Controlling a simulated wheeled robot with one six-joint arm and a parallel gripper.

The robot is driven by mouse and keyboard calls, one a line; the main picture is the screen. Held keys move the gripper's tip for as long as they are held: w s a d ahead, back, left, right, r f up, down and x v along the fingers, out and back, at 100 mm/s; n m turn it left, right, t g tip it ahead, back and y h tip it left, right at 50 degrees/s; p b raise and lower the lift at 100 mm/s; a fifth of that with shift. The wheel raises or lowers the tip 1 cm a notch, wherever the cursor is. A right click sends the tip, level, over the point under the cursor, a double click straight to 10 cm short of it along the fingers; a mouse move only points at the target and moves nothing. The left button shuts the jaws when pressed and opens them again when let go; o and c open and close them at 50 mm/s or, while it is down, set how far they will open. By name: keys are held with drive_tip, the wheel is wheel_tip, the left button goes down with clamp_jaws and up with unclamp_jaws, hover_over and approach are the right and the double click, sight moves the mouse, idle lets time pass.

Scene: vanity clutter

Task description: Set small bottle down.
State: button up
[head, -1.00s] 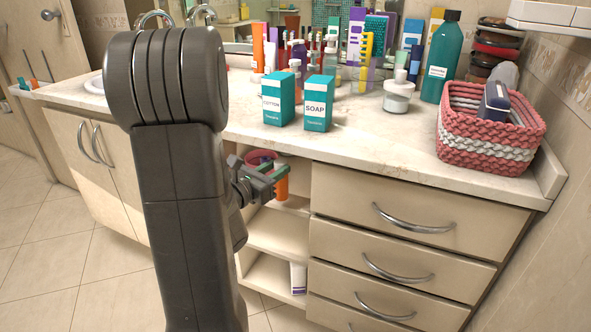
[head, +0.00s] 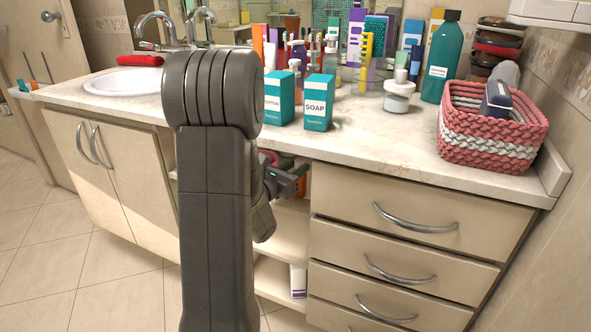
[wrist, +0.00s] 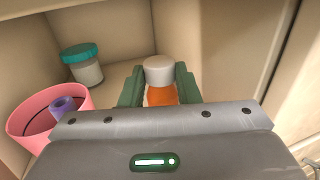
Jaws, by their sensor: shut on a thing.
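The small bottle (wrist: 161,94) is orange with a white cap. In the wrist view it stands upright between the green fingers of my gripper (wrist: 158,82), which is shut on it. In the head view my gripper (head: 292,177) is at the open shelf compartment under the counter, left of the top drawer. There my arm and gripper hide most of the bottle. The wrist view does not make clear whether the bottle's base touches the shelf.
In the compartment, a pink cup (wrist: 36,128) with a purple item inside stands left of the bottle. A jar with a teal lid (wrist: 84,62) stands farther back. The compartment's right wall is close to my gripper. Cartons, bottles and a woven basket (head: 487,153) crowd the counter above.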

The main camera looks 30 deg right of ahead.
drive_tip(key=shift+f, duration=0.1)
drive_tip(key=shift+f, duration=0.15)
drive_tip(key=o, duration=1.1)
drive_tip(key=shift+r, duration=0.2)
drive_tip(key=shift+a+r, duration=0.1)
drive_tip(key=shift+a, duration=0.05)
drive_tip(key=v, duration=1.1)
drive_tip(key=shift+s+a+p, duration=0.3)
drive_tip(key=shift+p, duration=0.05)
